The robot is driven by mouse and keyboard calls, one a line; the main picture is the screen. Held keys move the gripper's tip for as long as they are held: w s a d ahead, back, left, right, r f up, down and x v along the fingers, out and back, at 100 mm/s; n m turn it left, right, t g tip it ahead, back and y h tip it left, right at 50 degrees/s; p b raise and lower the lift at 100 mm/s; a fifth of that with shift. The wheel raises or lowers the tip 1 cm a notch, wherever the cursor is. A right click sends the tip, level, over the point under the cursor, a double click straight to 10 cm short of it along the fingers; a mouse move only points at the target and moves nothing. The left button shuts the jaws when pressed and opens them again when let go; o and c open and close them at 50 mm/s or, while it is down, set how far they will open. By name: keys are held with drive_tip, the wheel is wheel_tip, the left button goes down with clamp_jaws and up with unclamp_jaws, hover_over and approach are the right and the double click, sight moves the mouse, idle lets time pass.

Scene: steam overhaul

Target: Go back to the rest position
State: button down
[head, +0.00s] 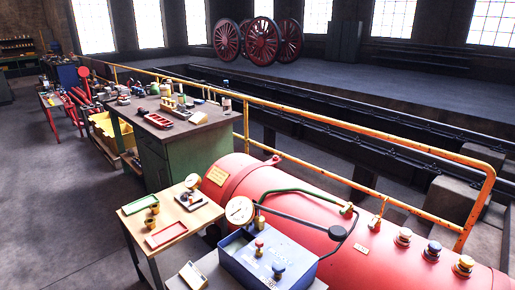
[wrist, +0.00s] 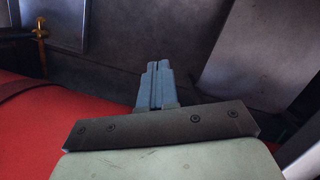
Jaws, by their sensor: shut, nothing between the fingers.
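My gripper (wrist: 155,85) shows in the wrist view, with its two blue-grey fingers pressed together and nothing between them. Beyond the fingers is a dark grey surface. A red curved surface (wrist: 35,130) fills the lower left of that view, and the fingers appear apart from it. I cannot make out my gripper in the head view. There, a red boiler (head: 325,205) lies along the lower right, with several knobs on top. A blue box (head: 268,262) with a red and a blue knob stands in front of it.
A yellow railing (head: 360,142) runs behind the boiler. A small wooden table (head: 205,213) with green and red trays stands left of the blue box. A green workbench (head: 205,152) with tools is behind it. The floor (head: 60,215) at left is clear.

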drive_tip(key=s+a+f+n+g, duration=0.1)
drive_tip(key=s+a+f, duration=0.2)
drive_tip(key=s, duration=0.4)
drive_tip(key=s+a+f+n+g, duration=0.1)
drive_tip(key=s+a+f+g, duration=0.1)
drive_tip(key=s+a, duration=0.3)
drive_tip(key=s+a+f+n+g, duration=0.1)
drive_tip(key=s+a+f, duration=0.3)
drive_tip(key=s, duration=0.5)
drive_tip(key=shift+s+a+f+n+g+h, duration=0.2)
drive_tip(key=shift+a+n+g+h, duration=0.1)
drive_tip(key=shift+a+h, duration=0.15)
